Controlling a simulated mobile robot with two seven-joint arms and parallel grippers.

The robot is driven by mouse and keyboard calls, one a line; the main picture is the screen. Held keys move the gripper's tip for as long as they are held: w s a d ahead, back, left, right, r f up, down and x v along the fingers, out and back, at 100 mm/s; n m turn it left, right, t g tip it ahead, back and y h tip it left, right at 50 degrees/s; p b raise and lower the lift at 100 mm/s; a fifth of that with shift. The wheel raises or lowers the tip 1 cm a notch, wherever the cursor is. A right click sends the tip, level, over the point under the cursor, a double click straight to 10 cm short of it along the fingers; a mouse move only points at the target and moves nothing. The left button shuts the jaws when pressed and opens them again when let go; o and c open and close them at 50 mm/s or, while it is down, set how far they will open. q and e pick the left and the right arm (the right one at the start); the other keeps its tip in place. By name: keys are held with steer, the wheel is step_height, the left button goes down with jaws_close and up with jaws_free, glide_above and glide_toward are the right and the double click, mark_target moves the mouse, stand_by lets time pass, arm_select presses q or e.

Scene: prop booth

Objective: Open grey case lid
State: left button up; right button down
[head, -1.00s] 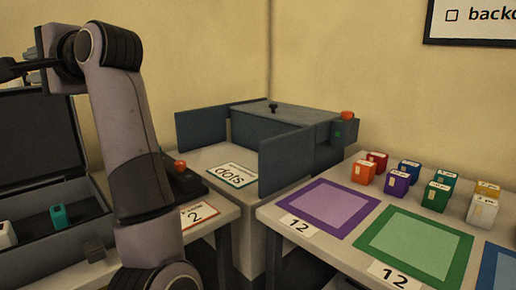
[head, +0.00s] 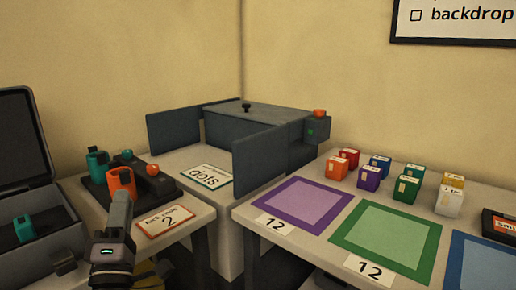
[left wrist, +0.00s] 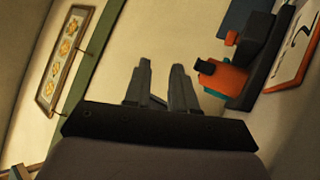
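The grey case (head: 62,243) is at the left edge of the head view, partly cut off. Its dark lid (head: 22,140) stands raised, so the case is open, with a teal piece (head: 24,228) inside. My left gripper (head: 121,200) is right of the case, low in front of the black tray, its fingers seen nearly edge-on. In the left wrist view the two fingers (left wrist: 160,66) stand apart with nothing between them. The lid is not clear in that view. My right gripper is not in view.
A black tray (head: 178,186) holds orange and teal pieces, including an orange one (head: 120,181) close beyond my left gripper. A "2" card (head: 170,220) lies beside it. A grey booth (head: 260,122) stands behind. Coloured boxes and mats fill the right table.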

arm_select(q)
steer(key=s+d+f+m+g+h, duration=0.2)
steer(key=s+f+m+h, duration=0.1)
steer(key=f+m, duration=0.3)
steer(key=s+d+f+m+g+h, duration=0.2)
steer(key=f+m+g, duration=0.1)
steer(key=f, duration=0.5)
steer(key=s+d+f+m+g+h, duration=0.2)
steer(key=s+d+f+m+h, duration=0.1)
steer(key=f+m, duration=0.3)
steer(key=s+d+f+m+g, duration=0.1)
steer(key=s+f+m+g, duration=0.55)
steer(key=s+f, duration=0.8)
step_height(320, 180, up, 15)
steer(key=a+y+p, duration=0.1)
steer(key=p, duration=1.7)
steer(key=shift+a, duration=0.15)
steer(key=shift+a+r+g, duration=0.1)
steer(key=shift+g, duration=0.15)
